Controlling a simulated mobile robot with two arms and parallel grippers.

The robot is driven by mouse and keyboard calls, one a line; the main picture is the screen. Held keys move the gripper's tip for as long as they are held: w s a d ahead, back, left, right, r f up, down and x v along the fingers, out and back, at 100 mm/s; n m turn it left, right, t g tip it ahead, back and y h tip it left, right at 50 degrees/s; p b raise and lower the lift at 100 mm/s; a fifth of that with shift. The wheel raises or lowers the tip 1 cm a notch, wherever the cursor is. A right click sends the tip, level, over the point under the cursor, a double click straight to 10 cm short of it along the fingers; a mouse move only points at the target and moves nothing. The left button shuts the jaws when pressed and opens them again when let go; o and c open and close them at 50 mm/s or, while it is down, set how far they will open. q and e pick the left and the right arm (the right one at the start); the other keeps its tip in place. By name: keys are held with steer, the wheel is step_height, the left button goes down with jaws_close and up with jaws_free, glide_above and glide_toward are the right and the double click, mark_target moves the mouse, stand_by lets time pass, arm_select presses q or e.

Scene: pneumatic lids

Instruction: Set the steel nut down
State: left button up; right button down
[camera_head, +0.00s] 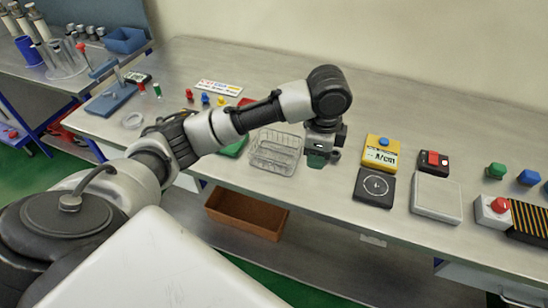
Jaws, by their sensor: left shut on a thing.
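My left gripper (320,160) points down over the bench, at the right end of the wire basket (274,152). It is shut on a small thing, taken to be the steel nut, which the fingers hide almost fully. I cannot make out the nut's shape, or whether it touches the bench. No other steel nut can be made out on the bench. My right gripper is not in view.
Right of the gripper are a yellow device (381,152), a black pad with a circle (374,188), a grey plate (436,198) and a red-button box (493,211). A brown bin (246,213) sits below the bench edge. Bare steel lies behind the gripper.

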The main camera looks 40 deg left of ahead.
arm_select(q)
steer(key=w+m+b, duration=0.1)
steer(key=w+m, duration=0.3)
steer(key=m, duration=0.1)
steer(key=m+p, duration=0.2)
glide_above(284, 157)
step_height(284, 157, down, 7)
steer(key=shift+r, duration=0.2)
steer(key=shift+f, duration=2.05)
steer(key=shift+f, duration=0.1)
steer(key=o, duration=0.7)
steer(key=shift+c, duration=0.2)
step_height(284, 157, up, 12)
steer(key=shift+b, duration=0.35)
